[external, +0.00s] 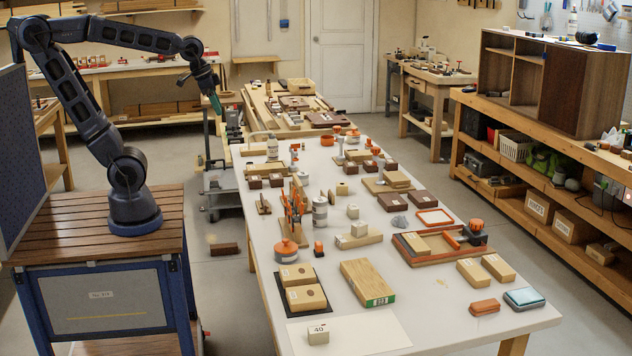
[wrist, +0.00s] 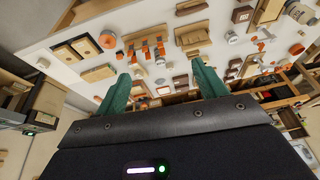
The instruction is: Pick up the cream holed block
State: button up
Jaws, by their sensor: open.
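Several small cream blocks stand on the long white table (external: 390,290). One cream block (external: 342,188) near the table's middle seems to have a dark mark on it, but it is too small to tell whether it is a hole. Another cream block (external: 352,211) lies just nearer the camera, and one more (external: 359,230) sits on a wooden strip. A cream block marked 40 (external: 318,336) stands at the near end. My gripper (external: 216,104) is raised beyond the table's left edge, apart from all of them. In the wrist view its green fingers (wrist: 160,88) are spread and empty.
An orange-lidded jar (external: 286,251), an orange clamp (external: 294,205) and a grey can (external: 320,211) crowd the table's left side. Brown blocks (external: 392,201) and a tool tray (external: 440,245) stand to the right.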

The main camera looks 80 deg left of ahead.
jog(key=w+a, duration=0.2)
jog(key=w, duration=0.7)
jog(key=w+a, duration=0.2)
jog(key=w, duration=0.6)
jog(key=m+g, duration=0.2)
send_over(342, 185)
jog(key=s+a, duration=0.1)
jog(key=a, duration=0.1)
notch_tip(342, 185, down, 32)
jog(key=shift+h, duration=0.3)
jog(key=shift+w+d+f, duration=0.1)
jog(key=shift+w+f, duration=0.15)
jog(key=shift+f, duration=1.6)
jog(key=shift+w+d+f, duration=0.1)
jog(key=shift+w+f, duration=0.15)
jog(key=shift+f, duration=1.6)
jog(key=shift+w+d+f, duration=0.1)
jog(key=shift+w+f, duration=0.15)
jog(key=shift+f, duration=1.6)
jog(key=c, duration=1.1)
